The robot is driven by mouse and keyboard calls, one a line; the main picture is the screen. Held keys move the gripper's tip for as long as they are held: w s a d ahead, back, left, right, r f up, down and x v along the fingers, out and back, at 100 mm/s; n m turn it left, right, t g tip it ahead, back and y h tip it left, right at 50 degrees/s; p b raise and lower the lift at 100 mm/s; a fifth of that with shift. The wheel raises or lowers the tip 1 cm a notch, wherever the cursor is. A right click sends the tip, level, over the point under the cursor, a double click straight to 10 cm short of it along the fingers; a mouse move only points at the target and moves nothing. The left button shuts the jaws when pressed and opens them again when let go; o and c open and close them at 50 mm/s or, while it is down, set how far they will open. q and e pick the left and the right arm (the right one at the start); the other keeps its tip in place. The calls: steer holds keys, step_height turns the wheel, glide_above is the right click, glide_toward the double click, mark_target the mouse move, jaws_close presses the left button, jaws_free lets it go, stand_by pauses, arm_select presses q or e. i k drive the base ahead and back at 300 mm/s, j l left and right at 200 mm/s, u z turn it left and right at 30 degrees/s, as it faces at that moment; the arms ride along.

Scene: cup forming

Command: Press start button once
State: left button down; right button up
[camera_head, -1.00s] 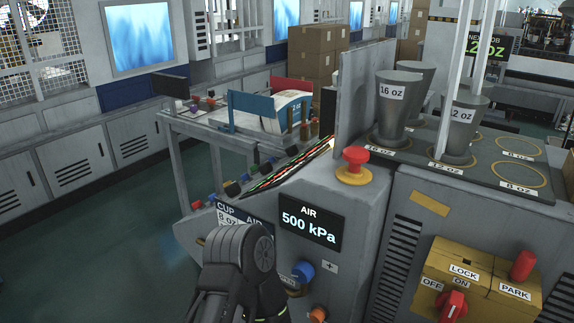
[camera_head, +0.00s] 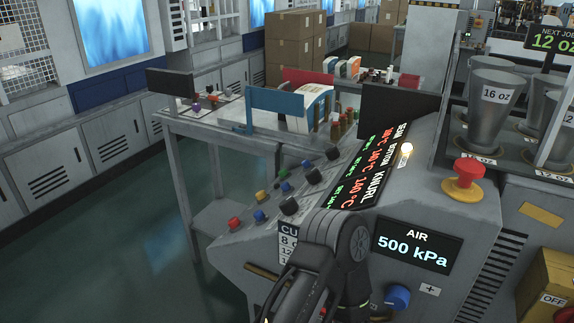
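The machine's sloped control panel (camera_head: 268,200) carries small red, blue, yellow and green buttons and several black knobs. A red button (camera_head: 235,223) and a blue button (camera_head: 259,215) sit at its near left edge. No start label is readable. A red mushroom button on a yellow base (camera_head: 464,178) is on the machine top at right. One dark arm of mine, seemingly the left (camera_head: 335,262), rises from the bottom centre in front of the machine and hides part of its front. Its fingertips cannot be made out clearly. My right gripper is not in view.
A display with red and green readings (camera_head: 375,165) and a lit lamp (camera_head: 406,149) stand beside the panel. The AIR screen (camera_head: 416,246) reads 500 kPa, above a blue knob (camera_head: 397,296). Metal cups (camera_head: 491,105) stand at right. Open floor (camera_head: 120,240) lies at left.

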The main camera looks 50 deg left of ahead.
mark_target(283, 172)
steer(key=k+j, duration=0.15)
steer(key=j, duration=0.25)
steer(key=k+j+z, duration=0.1)
steer(key=j, duration=0.3)
steer(key=k+j, duration=0.15)
steer(key=j, duration=0.2)
steer(key=k+j, duration=0.15)
steer(key=j, duration=0.25)
steer(key=k+j+z, duration=0.1)
steer(key=j, duration=0.3)
steer(key=k+j, duration=0.15)
steer(key=j, duration=0.2)
steer(key=k+j+z, duration=0.1)
steer(key=j, duration=0.25)
steer(key=k, duration=0.05)
